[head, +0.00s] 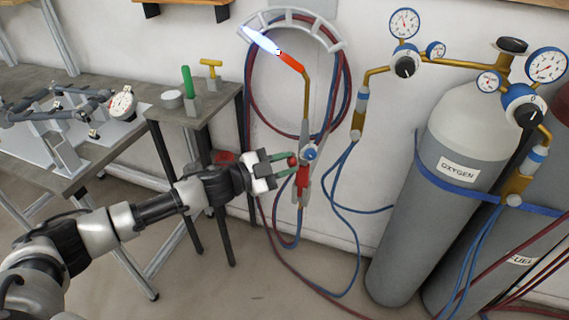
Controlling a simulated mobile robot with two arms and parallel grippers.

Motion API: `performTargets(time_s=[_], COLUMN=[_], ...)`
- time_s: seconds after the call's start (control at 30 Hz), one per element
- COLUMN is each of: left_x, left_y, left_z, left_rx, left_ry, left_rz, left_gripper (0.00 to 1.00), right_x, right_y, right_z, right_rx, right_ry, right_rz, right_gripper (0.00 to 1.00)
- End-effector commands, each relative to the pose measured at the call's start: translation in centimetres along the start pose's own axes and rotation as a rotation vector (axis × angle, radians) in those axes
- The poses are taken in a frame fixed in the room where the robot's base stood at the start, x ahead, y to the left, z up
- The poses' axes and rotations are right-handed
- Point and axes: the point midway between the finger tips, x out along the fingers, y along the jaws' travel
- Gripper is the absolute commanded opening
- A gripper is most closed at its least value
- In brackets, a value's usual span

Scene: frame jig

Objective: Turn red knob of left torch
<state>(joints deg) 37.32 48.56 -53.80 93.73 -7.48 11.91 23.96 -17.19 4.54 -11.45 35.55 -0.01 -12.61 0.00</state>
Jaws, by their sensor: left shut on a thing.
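The torch (306,97) hangs upright by the wall, with a brass neck, an orange-red tip and a grey and red handle. A blue-white flame (258,39) burns from its tip toward the upper left. The red knob (292,160) is on the left side of the torch body, and a blue knob (310,153) is beside it. My left gripper (286,163) reaches in from the left with green-padded fingers and is shut on the red knob. The fingers hide part of the knob. My right gripper is out of view.
Red and blue hoses loop from a wall hanger (290,16) behind the torch and trail over the floor. Grey gas cylinders (420,220) with gauges stand at right. A small side table (215,101) and a bench with a frame jig (60,110) stand at left.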

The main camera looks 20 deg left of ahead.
Motion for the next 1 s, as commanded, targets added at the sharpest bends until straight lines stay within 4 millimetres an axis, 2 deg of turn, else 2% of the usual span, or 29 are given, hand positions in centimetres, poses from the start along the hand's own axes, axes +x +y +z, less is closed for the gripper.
performTargets(time_s=[0.27,1.0], left_x=[0.02,0.01], left_y=[-0.03,-0.02], left_z=[-0.07,0.00], left_rx=[0.105,0.712], left_ry=[0.000,0.000], left_rz=[0.000,0.000], left_gripper=[0.04,0.04], right_x=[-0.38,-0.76], right_y=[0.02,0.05], right_z=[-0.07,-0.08], right_rx=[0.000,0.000], right_ry=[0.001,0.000], right_rz=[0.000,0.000], right_gripper=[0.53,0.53])
